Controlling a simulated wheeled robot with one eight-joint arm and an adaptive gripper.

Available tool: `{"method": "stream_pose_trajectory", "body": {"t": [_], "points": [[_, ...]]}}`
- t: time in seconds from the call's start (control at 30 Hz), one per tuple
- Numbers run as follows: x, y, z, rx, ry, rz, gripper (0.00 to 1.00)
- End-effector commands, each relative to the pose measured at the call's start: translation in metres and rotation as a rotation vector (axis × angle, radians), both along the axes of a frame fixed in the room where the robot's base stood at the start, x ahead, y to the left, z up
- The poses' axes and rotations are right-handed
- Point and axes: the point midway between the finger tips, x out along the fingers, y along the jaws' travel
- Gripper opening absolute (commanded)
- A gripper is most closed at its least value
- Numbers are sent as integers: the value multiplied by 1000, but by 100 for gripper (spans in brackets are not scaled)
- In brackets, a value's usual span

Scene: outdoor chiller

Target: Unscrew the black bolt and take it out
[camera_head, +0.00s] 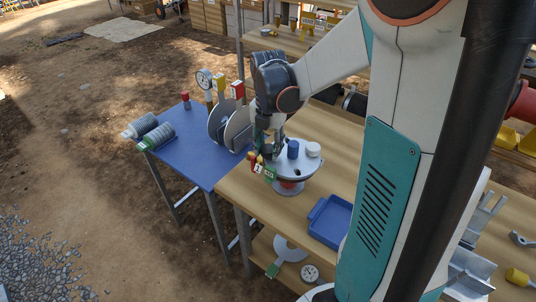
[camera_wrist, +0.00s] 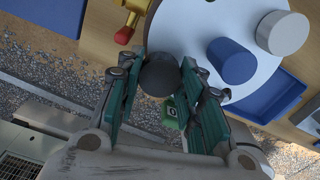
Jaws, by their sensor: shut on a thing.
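The black bolt (camera_wrist: 159,76) shows in the wrist view as a round dark head at the edge of the white round plate (camera_wrist: 185,22). My gripper (camera_wrist: 160,84) has its two green-padded fingers on either side of the head, shut on it. In the head view my gripper (camera_head: 270,140) points down at the left side of the plate (camera_head: 298,167), which stands on the wooden table. The bolt is mostly hidden there by the fingers. How far the bolt sits in the plate cannot be told.
A blue cylinder (camera_head: 293,149) and a white cylinder (camera_head: 313,149) stand on the plate. A red-tipped brass valve (camera_wrist: 128,30) and a green tag (camera_wrist: 173,115) are close to my fingers. A blue tray (camera_head: 331,222) lies in front; a blue table (camera_head: 190,146) with gauges stands left.

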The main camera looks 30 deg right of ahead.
Motion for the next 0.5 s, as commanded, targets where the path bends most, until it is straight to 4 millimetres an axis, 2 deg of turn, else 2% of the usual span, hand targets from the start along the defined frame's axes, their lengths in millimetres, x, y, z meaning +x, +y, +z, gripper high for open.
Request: {"method": "stream_pose_trajectory", "body": {"t": [0.5], "points": [[0, 0, 9, 0, 0, -1, 0]]}}
